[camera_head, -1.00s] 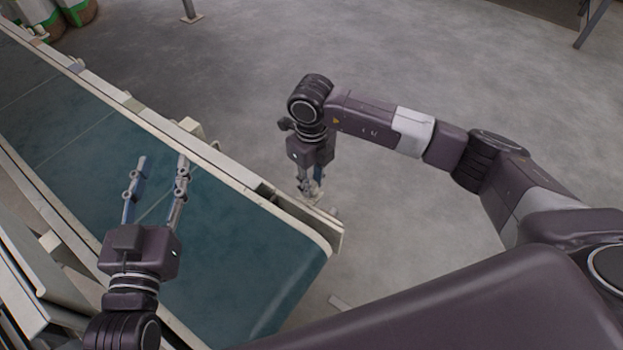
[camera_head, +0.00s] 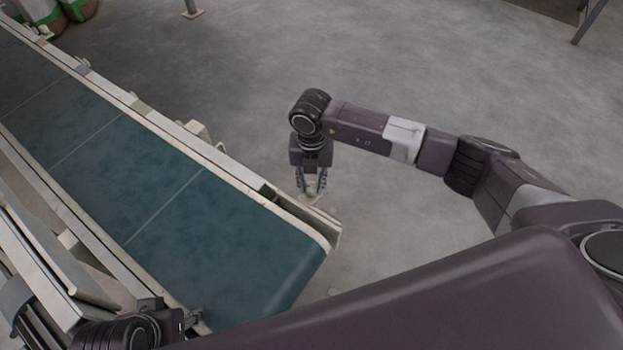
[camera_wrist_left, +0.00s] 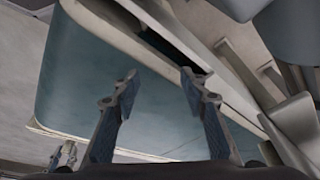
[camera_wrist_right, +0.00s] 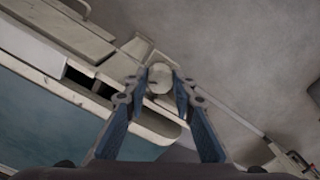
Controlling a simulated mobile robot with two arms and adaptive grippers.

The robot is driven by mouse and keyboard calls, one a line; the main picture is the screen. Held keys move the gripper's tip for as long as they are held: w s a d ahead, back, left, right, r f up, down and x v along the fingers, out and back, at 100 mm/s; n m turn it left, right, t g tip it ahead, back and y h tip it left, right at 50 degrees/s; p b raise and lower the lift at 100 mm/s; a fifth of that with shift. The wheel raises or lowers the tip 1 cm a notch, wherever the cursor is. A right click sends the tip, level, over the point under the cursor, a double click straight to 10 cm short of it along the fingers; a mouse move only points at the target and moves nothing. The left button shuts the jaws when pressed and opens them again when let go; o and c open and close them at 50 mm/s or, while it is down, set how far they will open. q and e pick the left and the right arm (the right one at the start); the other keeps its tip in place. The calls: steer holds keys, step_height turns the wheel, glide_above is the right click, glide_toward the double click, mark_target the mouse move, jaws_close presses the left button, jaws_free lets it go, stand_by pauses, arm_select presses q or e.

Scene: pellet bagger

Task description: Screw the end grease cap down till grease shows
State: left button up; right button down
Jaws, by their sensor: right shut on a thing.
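The end grease cap (camera_wrist_right: 160,77) is a small pale round piece at the end of the conveyor's side frame. In the right wrist view it sits between the tips of my right gripper (camera_wrist_right: 164,92), which is shut on it. In the head view my right gripper (camera_head: 312,191) points down beside the outer corner of the conveyor; the cap is mostly hidden by its fingers there. No grease can be made out. My left gripper (camera_wrist_left: 159,76) is open and empty over the conveyor's near side in the left wrist view.
The conveyor's teal belt (camera_head: 150,185) runs from upper left to lower middle, with a pale side rail (camera_head: 230,178) close to my right gripper. Metal framework (camera_head: 50,250) stands at the left.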

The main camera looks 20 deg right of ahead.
mark_target(311, 186)
arm_select(q)
steer(key=shift+r+p, duration=0.45)
steer(key=shift+r, duration=0.1)
arm_select(e)
steer(key=shift+r+m, duration=0.1)
steer(key=shift+m, duration=0.7)
arm_select(q)
steer(key=shift+x, duration=1.2)
arm_select(e)
steer(key=shift+m, duration=0.4)
steer(key=shift+w, duration=0.1)
steer(key=c, duration=1.6)
jaws_free()
arm_select(q)
steer(key=shift+d, duration=0.1)
arm_select(e)
step_height(311, 186, up, 12)
steer(key=shift+f, duration=0.1)
